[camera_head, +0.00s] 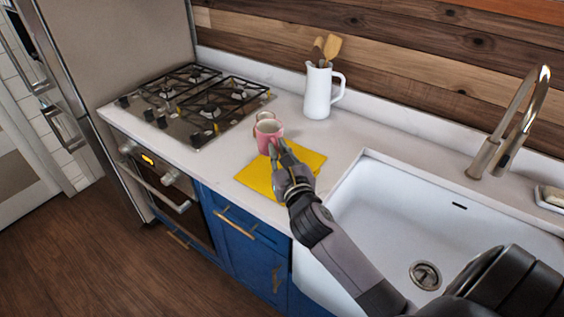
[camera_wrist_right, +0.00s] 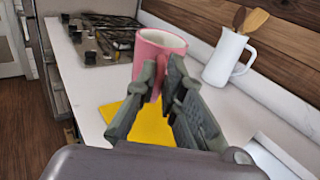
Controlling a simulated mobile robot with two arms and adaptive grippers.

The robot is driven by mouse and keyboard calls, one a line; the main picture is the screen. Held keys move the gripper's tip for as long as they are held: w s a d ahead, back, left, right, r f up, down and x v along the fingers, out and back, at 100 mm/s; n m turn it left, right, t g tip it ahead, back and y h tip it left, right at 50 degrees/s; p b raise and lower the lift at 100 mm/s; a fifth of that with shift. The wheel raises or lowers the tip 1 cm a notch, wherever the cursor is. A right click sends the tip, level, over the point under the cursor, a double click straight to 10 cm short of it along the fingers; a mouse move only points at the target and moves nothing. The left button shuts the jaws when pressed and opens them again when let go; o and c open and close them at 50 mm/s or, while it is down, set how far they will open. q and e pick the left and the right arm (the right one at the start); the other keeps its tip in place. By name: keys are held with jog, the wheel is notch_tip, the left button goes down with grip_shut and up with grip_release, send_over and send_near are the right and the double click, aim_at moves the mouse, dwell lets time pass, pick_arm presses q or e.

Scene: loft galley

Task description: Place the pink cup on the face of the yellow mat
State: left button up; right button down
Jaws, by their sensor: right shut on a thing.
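The pink cup (camera_head: 268,132) is upright, with a pale inside, in the head view. It also shows in the right wrist view (camera_wrist_right: 152,50), between and beyond the fingers. My right gripper (camera_head: 276,150) is shut on the near side of the cup. The yellow mat (camera_head: 257,175) lies flat on the counter below my right gripper, partly hidden by it. It also shows in the right wrist view (camera_wrist_right: 150,128). The cup appears over or just beyond the mat's far edge; I cannot tell its height above the counter. My left gripper is not in view.
A white pitcher (camera_head: 317,92) holding wooden utensils stands behind, to the right of the cup. A gas hob (camera_head: 190,100) is at the left. The white sink (camera_head: 400,215) with a tall faucet (camera_head: 510,120) is at the right. The counter around the mat is mostly clear.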

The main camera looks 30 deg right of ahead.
jog(key=w+d+r+m+g+h, duration=0.1)
jog(key=w+d+r+h, duration=0.1)
jog(key=w+d+r, duration=0.4)
jog(key=f, duration=0.6)
jog(key=f+b, duration=0.1)
jog(key=f, duration=0.5)
jog(key=f+b, duration=0.1)
jog(key=f, duration=0.6)
jog(key=shift+s, duration=0.35)
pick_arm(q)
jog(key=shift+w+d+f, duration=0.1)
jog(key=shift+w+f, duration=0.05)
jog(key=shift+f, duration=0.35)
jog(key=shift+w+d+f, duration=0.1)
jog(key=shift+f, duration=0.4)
pick_arm(e)
jog(key=shift+f, duration=0.2)
pick_arm(q)
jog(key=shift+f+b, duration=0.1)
jog(key=shift+b, duration=0.25)
pick_arm(e)
jog(key=shift+f, duration=0.15)
jog(key=c, duration=1.7)
grip_release()
